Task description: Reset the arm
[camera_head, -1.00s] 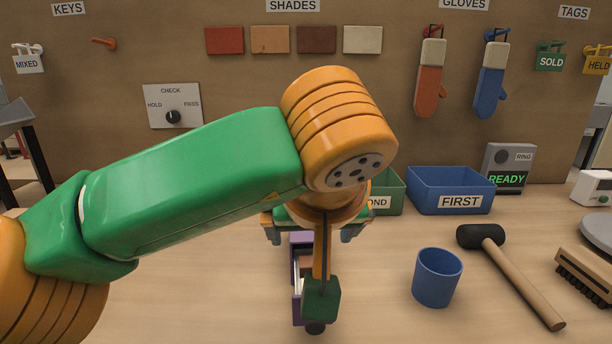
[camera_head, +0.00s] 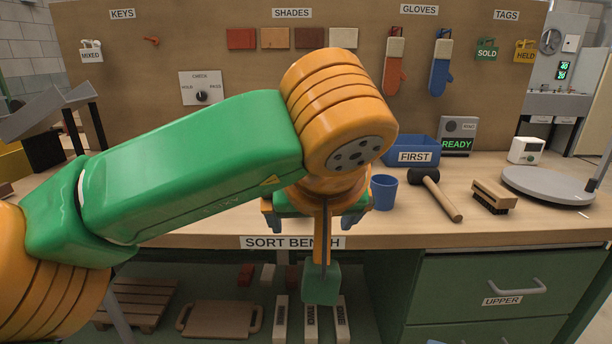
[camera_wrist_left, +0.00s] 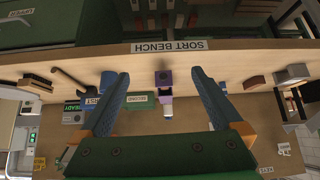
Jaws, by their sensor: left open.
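My left arm, green and orange, comes in from the left in the head view. Its gripper (camera_head: 312,220) hangs in front of the sort bench (camera_head: 420,235), with its grey-blue fingers apart. The left wrist view shows the same gripper (camera_wrist_left: 160,88) open, with nothing held between the fingers. A small purple item (camera_wrist_left: 164,78) on the bench shows in the gap, beyond the fingers and apart from them. In the head view the arm hides that part of the bench. My right gripper is not in view.
On the bench stand a blue cup (camera_head: 383,192), a blue FIRST bin (camera_head: 425,146), a mallet (camera_head: 440,195), a brush (camera_head: 493,196) and a round grey plate (camera_head: 550,186). Below are drawers (camera_head: 490,290) and a shelf. A pegboard (camera_head: 220,50) stands behind.

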